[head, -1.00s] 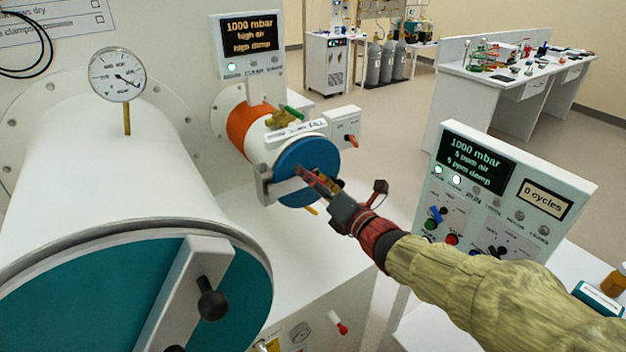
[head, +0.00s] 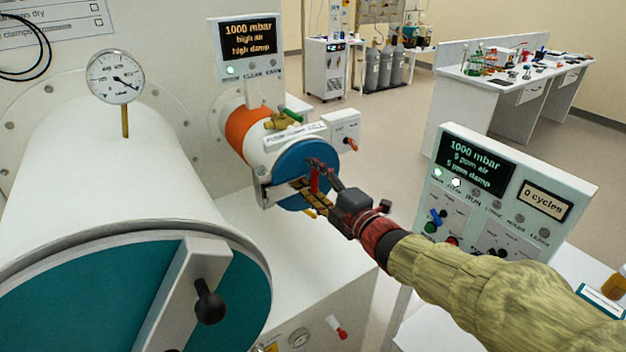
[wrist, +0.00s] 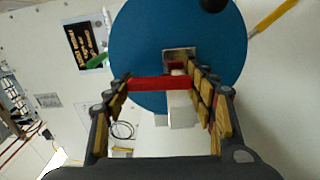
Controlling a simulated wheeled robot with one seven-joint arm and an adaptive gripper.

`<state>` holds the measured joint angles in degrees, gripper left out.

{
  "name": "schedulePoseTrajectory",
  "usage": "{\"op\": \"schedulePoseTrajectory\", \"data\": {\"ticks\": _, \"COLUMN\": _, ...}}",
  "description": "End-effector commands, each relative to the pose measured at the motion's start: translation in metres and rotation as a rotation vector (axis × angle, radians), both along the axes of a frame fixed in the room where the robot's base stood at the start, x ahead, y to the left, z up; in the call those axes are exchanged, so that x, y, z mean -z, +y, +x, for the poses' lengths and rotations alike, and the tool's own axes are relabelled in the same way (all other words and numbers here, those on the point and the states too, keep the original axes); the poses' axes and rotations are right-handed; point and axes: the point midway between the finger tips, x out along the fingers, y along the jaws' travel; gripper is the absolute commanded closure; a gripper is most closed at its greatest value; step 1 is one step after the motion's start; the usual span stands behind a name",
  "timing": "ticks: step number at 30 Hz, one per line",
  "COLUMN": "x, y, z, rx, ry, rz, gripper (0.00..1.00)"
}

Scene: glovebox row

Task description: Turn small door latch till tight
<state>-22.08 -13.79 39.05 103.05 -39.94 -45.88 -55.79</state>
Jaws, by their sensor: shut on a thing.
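The small door (head: 291,163) is a round blue disc on the end of the small white cylinder with an orange band. In the wrist view the blue door (wrist: 150,40) fills the upper middle. The latch is a red bar (wrist: 160,83) across the door's front; it also shows in the head view (head: 314,181), standing nearly upright. My gripper (head: 308,177) is shut on the red bar, with one finger at each end of it. In the wrist view my gripper's (wrist: 161,82) padded fingers flank the bar. The latch's pivot is partly hidden behind the bar.
The large teal door (head: 100,305) with a black-knobbed bar (head: 209,303) is at the front left. A green-handled valve (head: 288,117) sits above the small cylinder. A white surface (head: 310,255) lies below.

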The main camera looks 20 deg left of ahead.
Motion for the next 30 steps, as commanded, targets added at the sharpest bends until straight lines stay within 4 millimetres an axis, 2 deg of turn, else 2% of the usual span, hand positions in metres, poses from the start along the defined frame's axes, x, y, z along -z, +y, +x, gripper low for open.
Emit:
{"op": "schedulePoseTrajectory", "data": {"ticks": 18, "x": -0.0004, "y": -0.0033, "z": 0.0038, "rx": 0.002, "ry": 0.413, "rz": 0.350, "gripper": 0.70}}
{"op": "schedulePoseTrajectory", "data": {"ticks": 30, "x": 0.0014, "y": -0.0041, "z": 0.0047, "rx": 0.002, "ry": 0.541, "rz": 0.459, "gripper": 0.70}}
